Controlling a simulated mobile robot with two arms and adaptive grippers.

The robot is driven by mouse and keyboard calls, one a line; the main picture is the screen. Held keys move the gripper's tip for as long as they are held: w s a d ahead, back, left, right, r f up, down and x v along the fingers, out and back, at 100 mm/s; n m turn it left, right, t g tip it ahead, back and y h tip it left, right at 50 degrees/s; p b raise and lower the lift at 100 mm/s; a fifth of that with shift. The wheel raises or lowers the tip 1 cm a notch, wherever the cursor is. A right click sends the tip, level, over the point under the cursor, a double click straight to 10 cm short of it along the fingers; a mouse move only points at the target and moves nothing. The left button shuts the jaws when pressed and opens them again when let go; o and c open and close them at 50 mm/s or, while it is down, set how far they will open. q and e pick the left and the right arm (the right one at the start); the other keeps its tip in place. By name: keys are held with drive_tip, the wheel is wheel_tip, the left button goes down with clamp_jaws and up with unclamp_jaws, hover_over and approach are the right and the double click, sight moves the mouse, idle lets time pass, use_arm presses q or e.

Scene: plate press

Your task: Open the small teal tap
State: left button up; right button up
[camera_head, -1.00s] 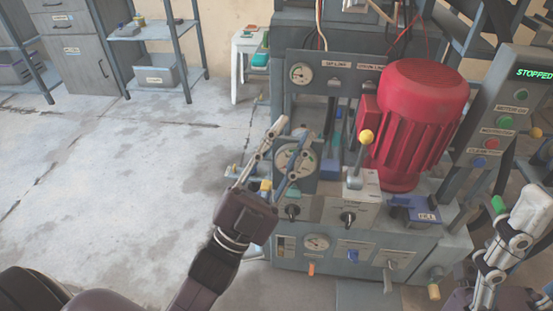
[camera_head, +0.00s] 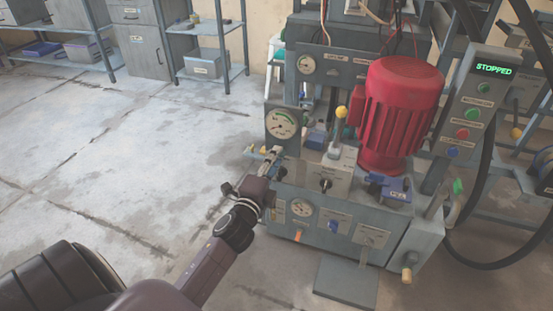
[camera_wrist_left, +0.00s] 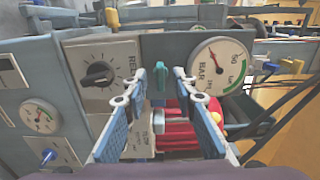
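The small teal tap (camera_wrist_left: 158,84) shows in the left wrist view as a small upright teal handle between my left fingers, near their tips. I cannot tell whether the fingers touch it. My left gripper (camera_wrist_left: 158,92) is open, with a finger on each side. In the head view my left gripper (camera_head: 270,160) is at the left front of the press, below the large gauge. There the tap cannot be made out behind the gripper. My right gripper is out of view.
A large pressure gauge (camera_head: 282,124) and a black knob (camera_wrist_left: 98,74) are close to my left gripper. A yellow-knobbed lever (camera_head: 340,125) and a red motor (camera_head: 402,100) stand to the right. The panel display (camera_head: 493,69) reads STOPPED. Floor at left is clear.

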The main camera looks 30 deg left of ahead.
use_arm(q)
drive_tip(key=shift+w+a, duration=0.15)
drive_tip(key=shift+w, duration=0.5)
clamp_jaws()
